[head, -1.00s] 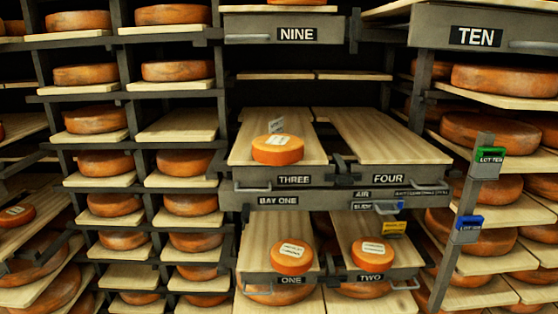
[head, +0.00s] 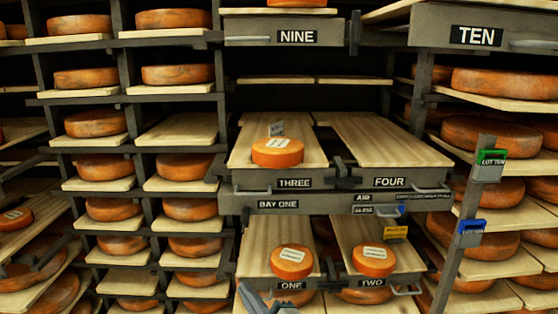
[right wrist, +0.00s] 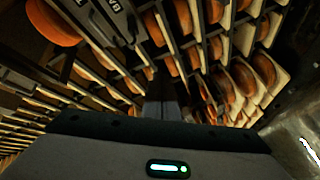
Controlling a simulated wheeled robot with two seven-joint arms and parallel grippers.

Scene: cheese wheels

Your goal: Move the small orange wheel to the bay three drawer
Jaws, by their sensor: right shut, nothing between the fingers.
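Small orange wheels with white labels sit on pulled-out drawers. One small orange wheel (head: 278,158) lies on the board of the bay three drawer (head: 245,147), with a small grey card standing behind it. Another wheel (head: 291,267) lies on drawer one (head: 256,240), and a third wheel (head: 373,266) lies on drawer two (head: 352,232). My right gripper (head: 262,300) shows at the bottom edge, in front of drawer one and below its wheel. It is shut and empty, apart from the wheels. My left gripper is out of view.
Drawer four (head: 385,140) is out and its board is bare. Drawers nine (head: 270,32) and ten (head: 490,35) jut out above. A post with green (head: 490,158) and blue (head: 470,233) tags stands at the right. Racks of larger wheels fill the left and right.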

